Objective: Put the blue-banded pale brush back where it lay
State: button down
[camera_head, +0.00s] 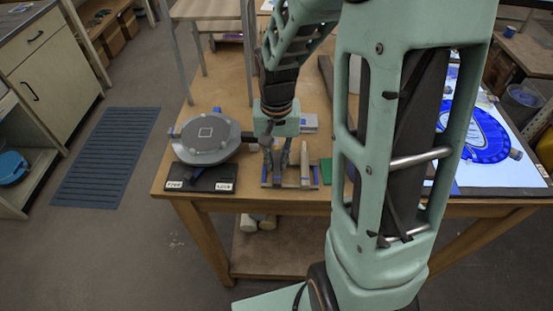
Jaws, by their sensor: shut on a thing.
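My gripper (277,172) points down at the small brush rest (290,185) near the front edge of the wooden table. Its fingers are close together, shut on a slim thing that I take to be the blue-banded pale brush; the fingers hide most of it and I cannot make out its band. The rest has blue marks at its ends. A pale slim piece (304,166) lies on the rest just right of my fingers. I cannot tell whether the held thing touches the rest.
A round grey turntable (207,150) with a white square stands left, behind a dark block (206,180) with two labels. A green piece (326,171) lies right of the rest. A blue painted glass disc (478,132) lies on a bright panel at right.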

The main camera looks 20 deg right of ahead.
jog(key=shift+f, duration=0.15)
jog(key=c, duration=1.8)
grip_release()
jog(key=shift+o, duration=0.2)
